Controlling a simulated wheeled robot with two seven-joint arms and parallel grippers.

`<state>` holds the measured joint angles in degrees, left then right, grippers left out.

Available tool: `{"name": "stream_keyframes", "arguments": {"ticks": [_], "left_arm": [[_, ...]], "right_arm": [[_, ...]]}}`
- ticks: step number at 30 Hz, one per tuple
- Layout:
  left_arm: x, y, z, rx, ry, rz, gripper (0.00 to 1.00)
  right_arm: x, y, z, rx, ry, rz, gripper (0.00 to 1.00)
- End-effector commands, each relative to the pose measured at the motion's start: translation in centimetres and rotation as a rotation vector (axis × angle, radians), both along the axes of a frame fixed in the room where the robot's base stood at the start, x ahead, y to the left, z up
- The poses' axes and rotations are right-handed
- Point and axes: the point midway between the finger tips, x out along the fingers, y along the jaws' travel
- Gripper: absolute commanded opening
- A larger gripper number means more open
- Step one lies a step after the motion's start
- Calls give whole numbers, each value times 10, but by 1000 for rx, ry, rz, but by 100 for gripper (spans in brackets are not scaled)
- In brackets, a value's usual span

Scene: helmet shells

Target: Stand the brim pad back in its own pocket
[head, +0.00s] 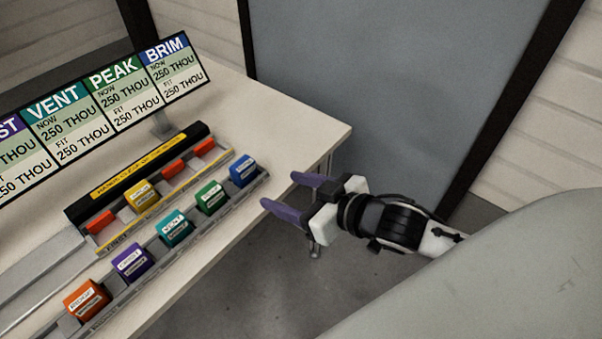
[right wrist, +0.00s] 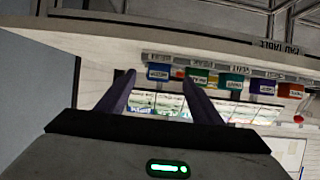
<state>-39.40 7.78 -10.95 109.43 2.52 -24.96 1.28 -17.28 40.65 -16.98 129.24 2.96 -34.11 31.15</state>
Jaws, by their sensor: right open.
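The blue pad (head: 242,171), in the colour of the sign's BRIM panel (head: 172,75), is at the far right end of the front rack (head: 190,237). It also shows in the right wrist view (right wrist: 158,73), between the fingertips in the picture but beyond them. I cannot tell how fully it sits in its pocket. My right gripper (head: 279,190) has its purple fingers spread and empty, off the table edge to the right of the blue pad. Its fingers also show in the right wrist view (right wrist: 157,84). My left gripper is out of view.
Green (head: 209,196), teal (head: 174,227), purple (head: 132,262) and orange (head: 86,299) pads stand along the front rack. Behind is a yellow-and-black rack (head: 137,174) with a yellow pad (head: 143,196) and red pieces. The table (head: 285,125) is clear at its far right corner.

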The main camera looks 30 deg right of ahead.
Motion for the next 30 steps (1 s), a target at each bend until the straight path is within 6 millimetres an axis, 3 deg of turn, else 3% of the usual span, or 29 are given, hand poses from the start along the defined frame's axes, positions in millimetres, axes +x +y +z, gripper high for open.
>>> {"name": "stream_keyframes", "arguments": {"ticks": [1, 6, 9, 12, 16, 30], "left_arm": [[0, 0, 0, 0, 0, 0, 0], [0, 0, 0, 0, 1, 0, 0], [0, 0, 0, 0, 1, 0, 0], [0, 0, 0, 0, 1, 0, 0], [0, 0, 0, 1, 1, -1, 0], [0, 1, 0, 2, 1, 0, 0]], "right_arm": [[-11, 1, -30, 11, 46, -22, 60], [-66, 9, -132, -1, 201, -80, 60], [-106, 18, -180, -15, 287, -103, 60], [-137, 26, -209, -26, 345, -113, 60], [-154, 31, -224, -34, 375, -115, 60], [-154, 31, -224, -36, 375, -114, 60]]}}
